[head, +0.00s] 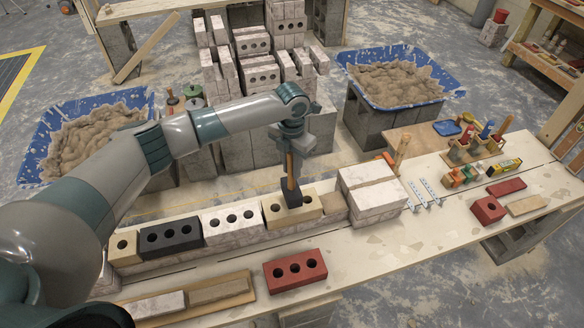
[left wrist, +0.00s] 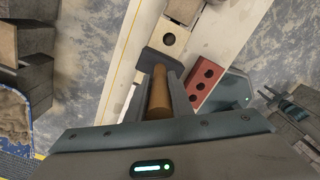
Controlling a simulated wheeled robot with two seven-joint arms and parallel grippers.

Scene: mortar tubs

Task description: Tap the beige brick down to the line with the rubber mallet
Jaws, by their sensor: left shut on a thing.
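My left gripper (head: 292,150) is shut on the wooden handle of the rubber mallet, which hangs with its dark head (head: 292,196) down. The head is over the middle of the beige brick (head: 272,219) and hides part of its top. I cannot tell whether it touches. The brick sits in the row between a white brick and a mortar-coloured block. A thin yellow line (left wrist: 124,62) runs along the row.
Along the row stand a white brick (head: 231,226), a black brick (head: 170,237) and a small beige brick (head: 123,247). Stacked pale blocks (head: 371,195) stand right of it. A red brick (head: 295,270) lies in front. Mortar tubs (head: 400,82) are behind the bench.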

